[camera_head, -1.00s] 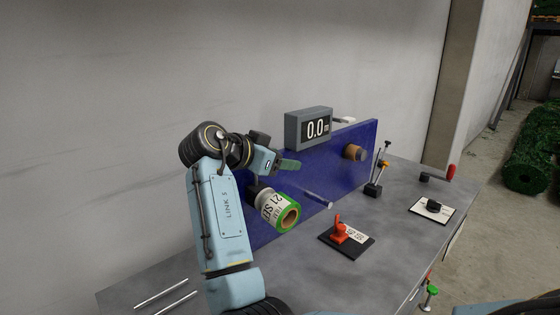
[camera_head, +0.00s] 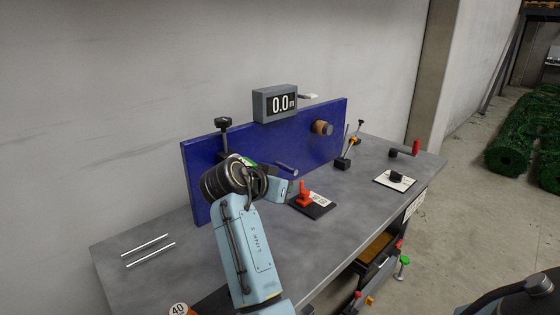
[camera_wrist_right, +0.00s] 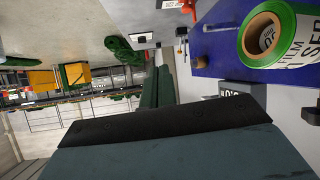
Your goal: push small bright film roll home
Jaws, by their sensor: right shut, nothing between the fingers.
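The film roll has a bright green rim, a white printed label and a brown hollow core. It shows large in the right wrist view (camera_wrist_right: 268,38), in front of the blue panel (camera_wrist_right: 215,50). In the head view it is mostly hidden behind my arm; only a green sliver (camera_head: 249,163) shows against the blue panel (camera_head: 205,165). How far it sits from the panel is hidden. My right gripper's green fingers (camera_wrist_right: 158,82) are together and empty in the right wrist view, to the left of the roll. In the head view its fingertips are hidden. My left gripper is not in view.
A display reading 0.0 (camera_head: 276,103) stands at the panel's top. A brown-ended peg (camera_head: 322,128), a grey rod (camera_head: 287,169), a red toggle clamp (camera_head: 303,193) and a small stand (camera_head: 344,162) are to the right. Two metal rods (camera_head: 148,250) lie front left.

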